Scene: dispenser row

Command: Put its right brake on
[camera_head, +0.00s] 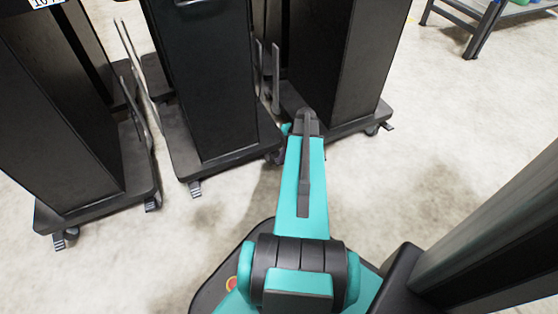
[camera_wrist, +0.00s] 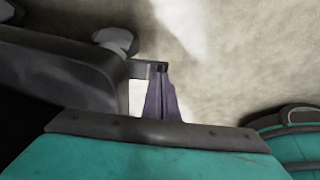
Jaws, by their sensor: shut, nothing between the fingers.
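The middle dispenser (camera_head: 207,75) is a black cabinet on a dark wheeled base (camera_head: 222,160). Its left brake pedal (camera_head: 195,188) shows at the front left; its front right corner is largely covered by my arm in the head view. In the wrist view a dark base (camera_wrist: 60,65), seemingly this one, has a caster (camera_wrist: 115,40) and a short grey brake pedal (camera_wrist: 143,68) sticking out. My gripper (camera_wrist: 162,70) is shut and empty, its tips at the pedal's outer end. I cannot tell whether they touch, or whether the pedal is up or down.
A left dispenser (camera_head: 50,110) and a right dispenser (camera_head: 335,60) stand close on either side, on similar bases. The right one has a pedal (camera_head: 388,127) at its right corner. A table (camera_head: 500,18) stands at the far right. The floor (camera_head: 440,120) on the right is clear.

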